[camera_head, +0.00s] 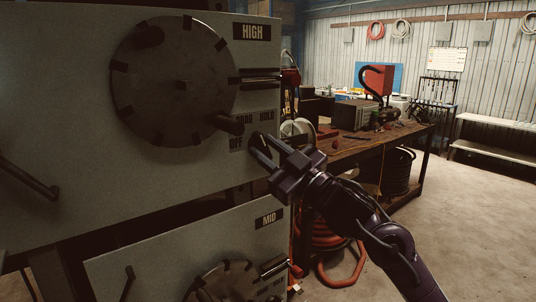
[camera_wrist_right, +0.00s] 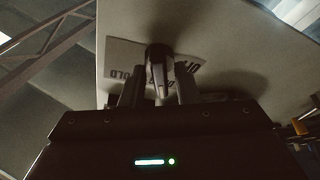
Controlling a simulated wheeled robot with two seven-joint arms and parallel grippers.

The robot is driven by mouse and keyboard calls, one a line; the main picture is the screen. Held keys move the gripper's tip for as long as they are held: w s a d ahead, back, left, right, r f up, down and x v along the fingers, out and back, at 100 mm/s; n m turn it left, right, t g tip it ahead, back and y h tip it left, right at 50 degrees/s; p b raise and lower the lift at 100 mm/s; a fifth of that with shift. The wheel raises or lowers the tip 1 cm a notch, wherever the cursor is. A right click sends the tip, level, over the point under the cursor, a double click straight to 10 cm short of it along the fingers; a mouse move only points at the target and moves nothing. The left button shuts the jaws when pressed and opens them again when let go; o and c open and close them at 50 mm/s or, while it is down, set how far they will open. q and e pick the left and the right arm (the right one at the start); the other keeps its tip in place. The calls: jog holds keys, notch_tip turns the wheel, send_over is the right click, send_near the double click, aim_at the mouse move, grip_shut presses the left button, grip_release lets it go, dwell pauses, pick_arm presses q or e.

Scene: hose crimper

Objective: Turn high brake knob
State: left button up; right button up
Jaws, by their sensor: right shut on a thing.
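The high brake knob (camera_wrist_right: 159,62) is a small dark lever on a label plate on the grey panel marked HIGH (camera_head: 60,75). The label plate (camera_head: 243,118) carries words including HOLD and OFF. My right gripper (camera_head: 260,146) reaches the plate from the lower right. In the right wrist view, the fingers of my right gripper (camera_wrist_right: 158,88) stand on both sides of the knob and are shut on it. In the head view the fingers largely hide the knob. My left gripper is not in view.
A lower panel marked MID (camera_head: 180,245) is below. A workbench (camera_head: 375,140) with tools stands behind, with a red hose (camera_head: 345,262) on the floor. Open floor lies right.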

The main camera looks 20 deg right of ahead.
jog(key=shift+n+g+y, duration=0.3)
jog(key=shift+n, duration=0.5)
jog(key=o, duration=0.6)
jog(key=shift+b+v, duration=2.3)
jog(key=shift+v, duration=1.6)
